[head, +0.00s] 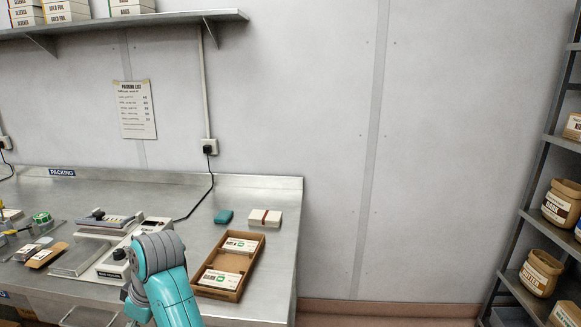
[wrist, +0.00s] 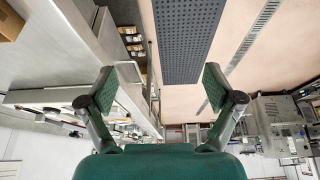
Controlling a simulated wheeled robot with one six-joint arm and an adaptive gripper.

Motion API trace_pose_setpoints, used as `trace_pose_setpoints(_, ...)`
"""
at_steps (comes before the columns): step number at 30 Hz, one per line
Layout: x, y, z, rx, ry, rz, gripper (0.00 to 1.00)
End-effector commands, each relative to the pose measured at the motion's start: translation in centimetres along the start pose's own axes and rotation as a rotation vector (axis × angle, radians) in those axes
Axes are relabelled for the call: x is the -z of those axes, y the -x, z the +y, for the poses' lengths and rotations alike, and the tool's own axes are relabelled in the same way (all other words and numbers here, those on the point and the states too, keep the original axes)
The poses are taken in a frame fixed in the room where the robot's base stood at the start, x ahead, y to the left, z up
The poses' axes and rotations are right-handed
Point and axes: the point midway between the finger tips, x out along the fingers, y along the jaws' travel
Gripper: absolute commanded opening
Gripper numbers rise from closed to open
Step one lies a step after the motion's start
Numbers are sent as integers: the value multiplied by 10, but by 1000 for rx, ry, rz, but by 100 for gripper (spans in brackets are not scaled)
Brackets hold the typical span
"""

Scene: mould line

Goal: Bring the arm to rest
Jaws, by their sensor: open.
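My gripper (wrist: 158,88) is in the wrist view with its two fingers spread wide apart and nothing between them. In the head view only my teal and grey arm shows, at the bottom left in front of the steel packing bench; the gripper itself is out of that picture. The wrist view looks out over the room, with a dark perforated mat (wrist: 185,45) on the pale floor beyond the fingers. No object touches the fingers.
The steel bench (head: 275,195) holds a brown open tray (head: 243,278) with labelled boxes, a white box (head: 264,218), a teal item (head: 223,216) and a sealing machine (head: 92,262). Shelving (head: 528,205) with jars stands at right. A wall shelf (head: 120,22) hangs above the bench.

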Motion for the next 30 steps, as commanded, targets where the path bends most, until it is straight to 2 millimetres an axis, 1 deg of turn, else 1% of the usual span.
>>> trace_pose_setpoints(8, -29, -28, 7, -31, -54, 22, 90)
trace_pose_setpoints(14, -63, -56, 14, -70, -115, 49, 90)
trace_pose_setpoints(16, -79, -68, 16, -88, -144, 62, 90)
trace_pose_setpoints(20, -122, -96, 19, -133, -214, 91, 90)
trace_pose_setpoints(21, -138, -105, 20, -152, -239, 102, 90)
trace_pose_setpoints(23, -160, -117, 19, -178, -274, 118, 90)
trace_pose_setpoints(24, -175, -124, 19, -196, -297, 130, 90)
trace_pose_setpoints(26, -197, -134, 17, -222, -332, 147, 90)
trace_pose_setpoints(30, -250, -152, 8, -286, -409, 185, 90)
